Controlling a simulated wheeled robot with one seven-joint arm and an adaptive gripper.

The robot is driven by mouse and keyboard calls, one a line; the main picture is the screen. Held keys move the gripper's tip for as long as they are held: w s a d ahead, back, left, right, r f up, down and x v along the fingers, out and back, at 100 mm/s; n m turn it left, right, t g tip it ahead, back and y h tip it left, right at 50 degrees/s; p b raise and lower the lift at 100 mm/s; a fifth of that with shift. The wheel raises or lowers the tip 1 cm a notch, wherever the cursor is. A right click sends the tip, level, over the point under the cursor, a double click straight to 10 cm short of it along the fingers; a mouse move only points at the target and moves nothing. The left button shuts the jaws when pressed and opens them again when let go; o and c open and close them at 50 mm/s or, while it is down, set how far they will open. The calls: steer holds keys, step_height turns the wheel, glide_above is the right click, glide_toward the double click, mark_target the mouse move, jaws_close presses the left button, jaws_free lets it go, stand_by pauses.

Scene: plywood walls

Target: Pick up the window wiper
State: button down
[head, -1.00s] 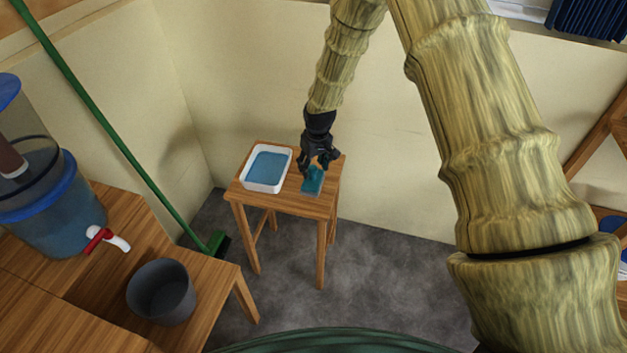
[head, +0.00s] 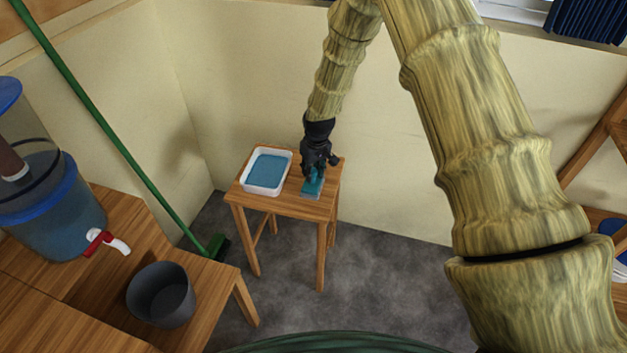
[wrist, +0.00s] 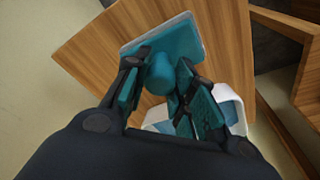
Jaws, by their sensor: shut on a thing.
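The window wiper (head: 311,188) is teal with a flat head and lies on the small wooden stool (head: 290,203), right of the white tray. In the wrist view its rounded teal handle (wrist: 168,76) stands between my fingers, and its flat head (wrist: 188,42) lies beyond it over the wood. My gripper (head: 318,168) is black and reaches down onto the wiper. In the wrist view my gripper (wrist: 160,88) is shut on the wiper's handle. The head seems to rest on the stool top; I cannot tell whether there is a gap under it.
A white tray with blue content (head: 267,170) stands on the stool, close left of my gripper. A green broom (head: 120,145) leans in the corner. A dark bucket (head: 161,294) and a water dispenser (head: 48,205) stand on a wooden table at left. Grey floor (head: 370,270) is clear.

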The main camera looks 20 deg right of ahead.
steer(key=shift+r, duration=0.85)
step_height(320, 180, up, 2)
steer(key=shift+r+b, duration=0.1)
steer(key=shift+b, duration=0.25)
steer(key=s+a, duration=0.1)
steer(key=s, duration=0.6)
steer(key=s+a+r+b, duration=0.1)
steer(key=s+a, duration=0.1)
steer(key=s, duration=0.6)
steer(key=shift+s+a+b, duration=0.3)
